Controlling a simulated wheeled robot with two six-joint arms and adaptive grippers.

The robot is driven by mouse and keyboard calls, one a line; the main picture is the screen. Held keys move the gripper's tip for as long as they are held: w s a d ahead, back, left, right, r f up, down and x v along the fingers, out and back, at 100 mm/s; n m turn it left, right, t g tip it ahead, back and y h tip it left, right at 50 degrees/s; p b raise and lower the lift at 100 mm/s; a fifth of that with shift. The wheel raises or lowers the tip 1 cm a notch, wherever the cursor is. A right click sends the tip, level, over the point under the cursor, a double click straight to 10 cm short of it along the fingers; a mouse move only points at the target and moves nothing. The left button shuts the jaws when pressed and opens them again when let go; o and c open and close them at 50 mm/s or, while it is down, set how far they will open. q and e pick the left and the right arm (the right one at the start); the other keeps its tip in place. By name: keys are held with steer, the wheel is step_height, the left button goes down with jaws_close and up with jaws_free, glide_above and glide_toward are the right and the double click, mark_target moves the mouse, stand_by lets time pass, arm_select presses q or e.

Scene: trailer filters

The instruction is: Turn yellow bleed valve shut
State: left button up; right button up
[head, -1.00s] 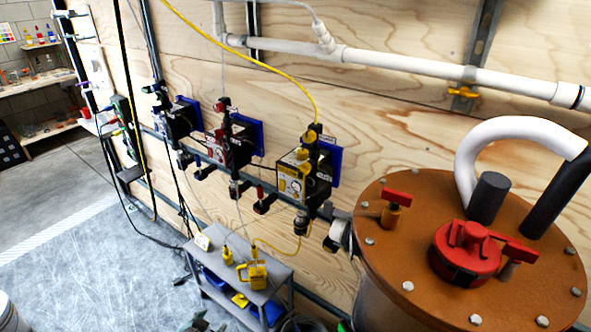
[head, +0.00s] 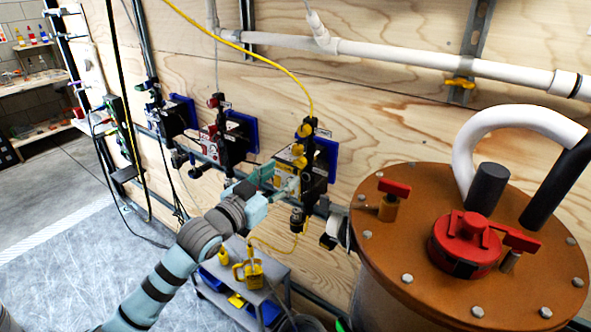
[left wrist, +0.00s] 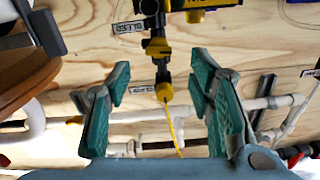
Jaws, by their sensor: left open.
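The yellow-marked pump (head: 288,176) is on the wooden wall, with a black fitting and yellow knob (head: 305,130) above it. My left gripper (head: 280,178) is in front of this pump and hides part of its face. In the left wrist view the scene is upside down, and my open left gripper (left wrist: 160,68) has nothing between its teal pads. Beyond and between the fingers is the black fitting with a yellow knob (left wrist: 157,47) and a yellow end piece (left wrist: 164,92) on the yellow tube. I cannot tell for sure which yellow part is the bleed valve. My right gripper is out of view.
A red-marked pump (head: 212,143) and a blue-marked pump (head: 165,118) are further left. A brown-lidded tank (head: 400,235) stands at right. A grey cart (head: 275,272) with a yellow jug (head: 248,270) is below. A white pipe (head: 400,58) crosses the wall above.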

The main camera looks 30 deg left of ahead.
mark_target(297, 165)
arm_select(q)
steer(key=w, duration=0.4)
steer(key=w+d, duration=0.1)
steer(key=w, duration=0.1)
steer(key=shift+w, duration=0.25)
steer(key=shift+c, duration=0.6)
jaws_close()
